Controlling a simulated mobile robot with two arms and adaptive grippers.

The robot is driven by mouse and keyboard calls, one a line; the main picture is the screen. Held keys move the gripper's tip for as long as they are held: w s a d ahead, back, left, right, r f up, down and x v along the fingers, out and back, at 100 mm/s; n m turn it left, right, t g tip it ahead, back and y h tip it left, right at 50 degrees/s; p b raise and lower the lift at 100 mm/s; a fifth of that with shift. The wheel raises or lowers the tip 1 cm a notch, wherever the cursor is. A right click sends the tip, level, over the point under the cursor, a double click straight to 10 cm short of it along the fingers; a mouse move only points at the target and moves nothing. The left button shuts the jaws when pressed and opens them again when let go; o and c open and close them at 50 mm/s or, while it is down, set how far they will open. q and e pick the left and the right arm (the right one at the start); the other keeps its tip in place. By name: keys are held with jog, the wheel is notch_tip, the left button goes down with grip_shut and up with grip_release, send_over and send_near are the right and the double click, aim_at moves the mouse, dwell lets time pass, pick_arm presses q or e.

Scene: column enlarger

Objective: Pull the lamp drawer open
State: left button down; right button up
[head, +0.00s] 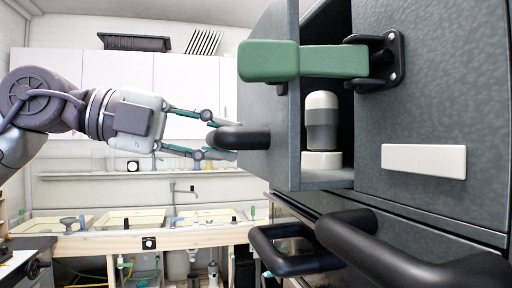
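A dark grey panel (272,105) at the left of the enlarger housing carries a thick black bar handle (238,138). Behind this panel a tall opening shows a grey-and-white lamp (321,120) upright on a white base (321,160). My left gripper (222,138) comes in from the left at the handle. One finger lies above the handle and one below, spread apart. The handle hides part of the fingertips, and I cannot make out firm contact. My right gripper is not in view.
A green lever (300,61) on a black bracket (387,62) crosses above the opening. A white plate (424,161) is on the housing's face. Large black bars (375,250) lie low in front. Sinks (130,219) and white cupboards (118,75) stand behind.

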pick_arm(q)
jog(key=f+v, duration=0.2)
jog(key=v, duration=0.8)
jog(key=shift+a, duration=0.25)
jog(key=shift+s+f, duration=0.1)
jog(key=c, duration=0.9)
grip_release()
jog(key=v, duration=1.2)
jog(key=shift+f, duration=0.1)
